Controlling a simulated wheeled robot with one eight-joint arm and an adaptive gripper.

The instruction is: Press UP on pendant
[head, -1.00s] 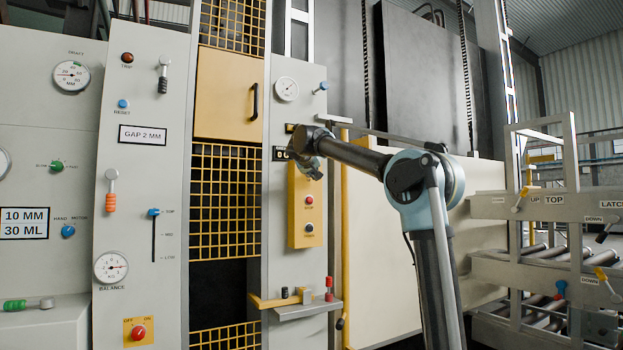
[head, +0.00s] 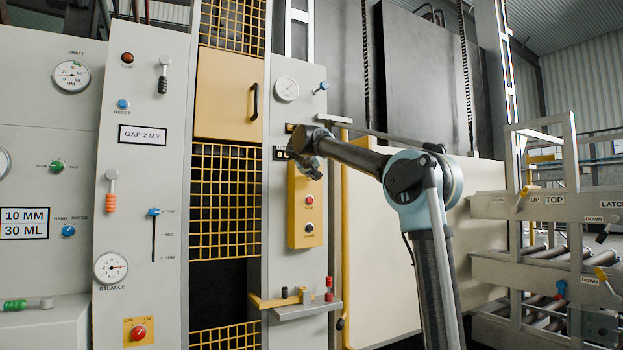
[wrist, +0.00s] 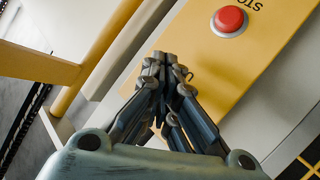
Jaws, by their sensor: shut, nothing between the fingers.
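The pendant (head: 294,212) is a yellow upright box on the grey panel. It carries a red STOP button (head: 309,201) and a dark button with a pale ring (head: 309,228), labelled DOWN, below it. My gripper (head: 312,174) is at the upper part of the pendant and covers it there; no UP button shows. In the wrist view, my shut, empty gripper (wrist: 172,62) points at the yellow pendant face (wrist: 205,70). The red STOP button (wrist: 229,19) is beyond the fingertips to the upper right. I cannot tell whether the fingertips touch the pendant.
A yellow vertical post (head: 345,230) stands to the right.

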